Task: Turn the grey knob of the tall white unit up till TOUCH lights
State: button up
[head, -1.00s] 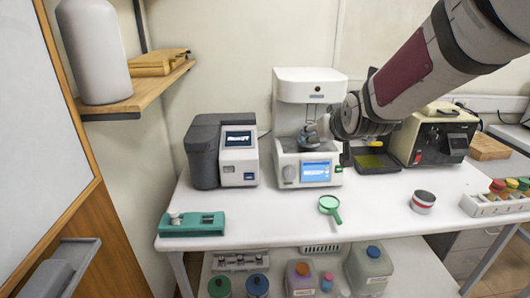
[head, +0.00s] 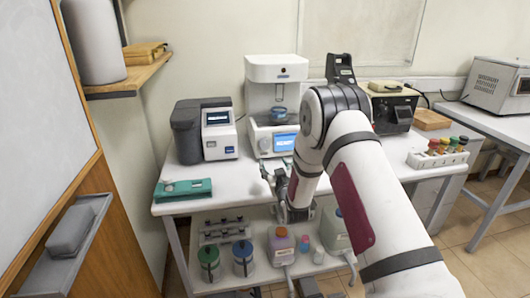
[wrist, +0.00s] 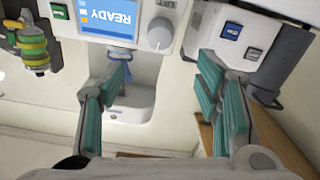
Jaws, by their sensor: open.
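The tall white unit (head: 277,70) stands at the back of the white table, with a blue-lit screen low on its front. Its round grey knob (head: 264,143) is beside the screen. In the wrist view, which is upside down, the knob (wrist: 160,33) sits beside the screen (wrist: 108,18), which reads READY. No lit TOUCH is readable. My gripper (wrist: 165,65) is open and empty, its teal-padded fingers apart on either side of the knob's line but not touching it. In the head view my gripper is low near the table's front edge, partly hidden by my arm.
A dark grey and white analyser (head: 219,134) stands left of the unit. A rack of coloured caps (head: 438,153) is on the right. Bottles (head: 282,247) stand on the lower shelf.

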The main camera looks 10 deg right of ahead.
aim_at(265, 145)
jog(key=w+b, duration=0.1)
jog(key=w, duration=1.2)
jog(key=shift+w, duration=0.35)
jog(key=shift+c, duration=0.3)
jog(key=c, duration=1.1)
